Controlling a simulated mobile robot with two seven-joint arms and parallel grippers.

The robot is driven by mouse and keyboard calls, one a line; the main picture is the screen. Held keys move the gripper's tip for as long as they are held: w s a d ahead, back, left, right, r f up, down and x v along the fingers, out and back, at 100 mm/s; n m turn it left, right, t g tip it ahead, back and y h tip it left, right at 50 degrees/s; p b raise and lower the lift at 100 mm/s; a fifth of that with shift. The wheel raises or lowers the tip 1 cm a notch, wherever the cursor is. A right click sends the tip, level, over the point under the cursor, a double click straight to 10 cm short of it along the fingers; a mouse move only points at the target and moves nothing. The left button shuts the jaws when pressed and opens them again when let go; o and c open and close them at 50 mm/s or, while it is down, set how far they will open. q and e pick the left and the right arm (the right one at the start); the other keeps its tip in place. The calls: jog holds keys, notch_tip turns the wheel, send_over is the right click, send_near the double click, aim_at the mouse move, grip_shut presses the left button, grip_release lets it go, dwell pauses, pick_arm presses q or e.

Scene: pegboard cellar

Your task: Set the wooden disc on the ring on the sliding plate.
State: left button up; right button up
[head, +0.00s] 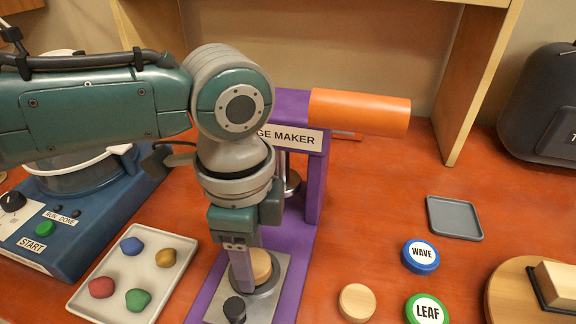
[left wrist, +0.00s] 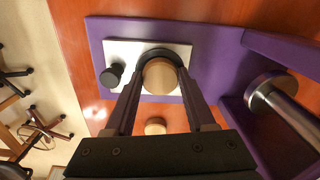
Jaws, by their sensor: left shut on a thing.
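A pale wooden disc (head: 262,264) is between the fingers of my left gripper (head: 243,270), which is shut on it. In the left wrist view the disc (left wrist: 160,77) shows between the fingertips, with the dark ring (left wrist: 159,53) curving round its far side. The ring (head: 266,288) lies on the grey sliding plate (head: 262,310) of the purple badge maker (head: 293,243). The disc is at the ring; whether it rests on it or is just above, I cannot tell. My right gripper is not in view.
A black knob (head: 235,308) stands on the plate beside my gripper. A second wooden disc (head: 357,302), a blue WAVE disc (head: 421,256) and a green LEAF disc (head: 427,311) lie right. The orange handle (head: 360,112) sticks out above. A tray (head: 155,252) with coloured lumps is left.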

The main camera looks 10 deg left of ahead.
pick_arm(q)
jog(key=o, duration=1.6)
jog(key=shift+c, duration=0.2)
notch_tip(320, 180, up, 7)
jog(key=p, duration=0.7)
jog(key=shift+p, duration=0.3)
